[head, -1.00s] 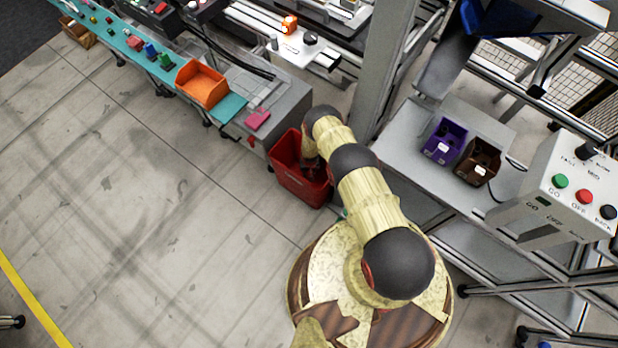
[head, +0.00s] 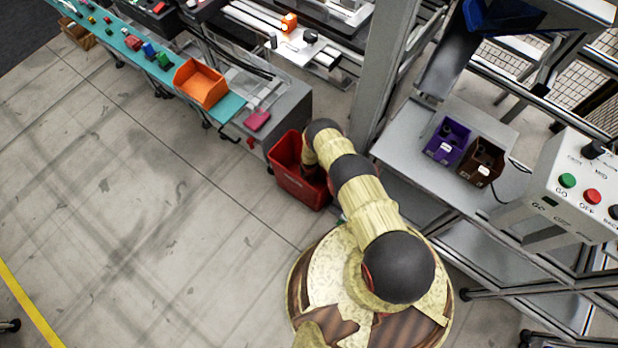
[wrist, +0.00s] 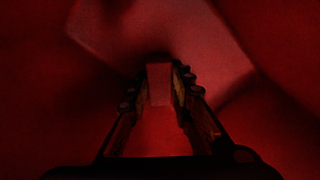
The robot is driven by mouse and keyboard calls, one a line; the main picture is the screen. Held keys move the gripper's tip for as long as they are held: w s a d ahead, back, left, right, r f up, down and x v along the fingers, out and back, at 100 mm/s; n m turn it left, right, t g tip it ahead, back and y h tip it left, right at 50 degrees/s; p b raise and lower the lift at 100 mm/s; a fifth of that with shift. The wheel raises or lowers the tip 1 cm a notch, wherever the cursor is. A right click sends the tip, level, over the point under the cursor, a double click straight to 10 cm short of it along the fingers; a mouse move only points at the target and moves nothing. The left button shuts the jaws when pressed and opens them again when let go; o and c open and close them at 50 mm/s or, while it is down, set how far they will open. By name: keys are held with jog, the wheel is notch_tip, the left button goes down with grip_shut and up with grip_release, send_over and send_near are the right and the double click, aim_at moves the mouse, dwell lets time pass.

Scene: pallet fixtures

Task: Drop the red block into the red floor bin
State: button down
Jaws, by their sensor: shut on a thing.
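The red floor bin (head: 292,180) stands on the floor beside the end of the conveyor, in front of my arm. It also fills the wrist view as dark red walls and floor (wrist: 190,38). My gripper (wrist: 162,75) is down inside the bin, pointing at its bottom. Its fingers are shut on the red block (wrist: 160,85), which shows between them. The light there is dim, and I cannot tell whether the block touches the bin's floor. In the head view my arm and the bin wall hide the gripper and block.
A conveyor (head: 140,50) with several small coloured blocks and an orange bin (head: 200,84) runs to the upper left. A grey post (head: 378,75) stands behind the bin. A bench with purple (head: 447,141) and brown (head: 481,162) bins is at right. Floor at left is clear.

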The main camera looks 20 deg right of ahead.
jog(key=shift+f, duration=0.15)
jog(key=c, duration=1.6)
grip_release()
jog(key=r+p, duration=0.2)
jog(key=r, duration=0.2)
jog(key=s+r+p, duration=0.1)
jog(key=r+p, duration=0.2)
jog(key=r, duration=0.1)
jog(key=r+p, duration=0.2)
jog(key=r, duration=0.3)
jog(key=shift+s+a+p, duration=0.1)
jog(key=shift+s+p, duration=0.1)
jog(key=shift+p, duration=0.1)
